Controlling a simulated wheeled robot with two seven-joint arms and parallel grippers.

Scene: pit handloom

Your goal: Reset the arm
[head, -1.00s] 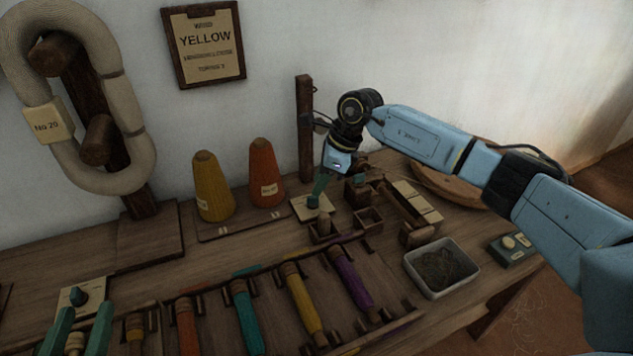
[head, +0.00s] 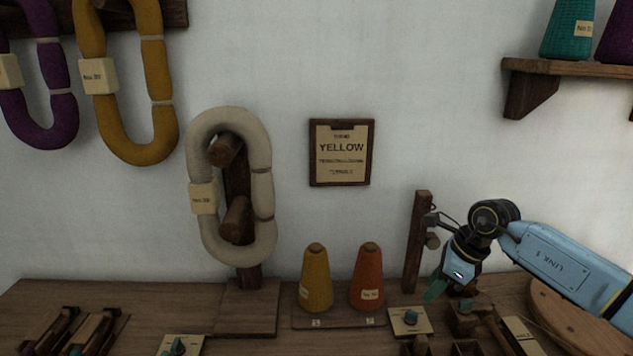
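My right arm comes in from the right, and its gripper (head: 437,289) hangs with teal fingers pointing down, above the table at the lower right. The fingers overlap in this view, so I cannot tell whether they are open or shut. My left gripper is out of the frame.
A cream skein (head: 201,150) hangs on a wooden stand. A YELLOW sign (head: 341,170) is on the wall. A round wooden tray (head: 568,322) lies under my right arm.

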